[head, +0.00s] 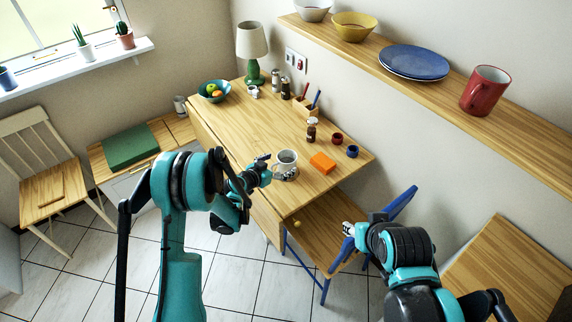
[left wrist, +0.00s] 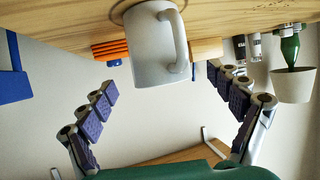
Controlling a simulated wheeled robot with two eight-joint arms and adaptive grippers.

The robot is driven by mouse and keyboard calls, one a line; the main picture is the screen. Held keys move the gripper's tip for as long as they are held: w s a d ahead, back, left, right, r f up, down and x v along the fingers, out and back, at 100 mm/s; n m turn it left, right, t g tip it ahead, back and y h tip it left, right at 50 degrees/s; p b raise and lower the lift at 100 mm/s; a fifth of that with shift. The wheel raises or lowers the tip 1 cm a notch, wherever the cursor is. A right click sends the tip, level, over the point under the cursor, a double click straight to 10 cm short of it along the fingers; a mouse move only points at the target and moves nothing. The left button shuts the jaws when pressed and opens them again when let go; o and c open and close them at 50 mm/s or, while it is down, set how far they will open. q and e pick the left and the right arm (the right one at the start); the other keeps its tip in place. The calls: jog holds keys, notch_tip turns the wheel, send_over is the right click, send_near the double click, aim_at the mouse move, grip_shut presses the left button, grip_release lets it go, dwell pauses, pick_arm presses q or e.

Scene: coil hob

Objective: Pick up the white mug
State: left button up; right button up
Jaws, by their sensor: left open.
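The white mug (head: 287,157) stands upright near the front edge of the wooden table. In the left wrist view the mug (left wrist: 158,48) appears upside down, base on a round brown patch, handle to the right. My left gripper (head: 273,166) is open and empty at the mug, one finger behind-left of it and the other in front. In the left wrist view the fingers (left wrist: 163,82) spread on both sides of the mug with gaps. My right gripper (head: 350,231) is low by the blue chair, away from the mug; its finger opening is too small to tell.
An orange block (head: 322,163), a brown bottle (head: 311,129) and red and blue cups (head: 352,151) stand right of the mug. A fruit bowl (head: 215,90) and lamp (head: 252,45) are farther back. The table's middle is clear. A blue-framed chair (head: 400,204) stands at the right.

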aim_at(293, 156)
pick_arm(q)
jog(key=x, duration=0.2)
jog(key=b+x, duration=0.1)
jog(key=x, duration=0.2)
jog(key=b+x, duration=0.1)
jog(key=x, duration=0.2)
jog(key=shift+w+d+r, duration=0.1)
jog(key=shift+r, duration=0.15)
jog(key=c, duration=1.5)
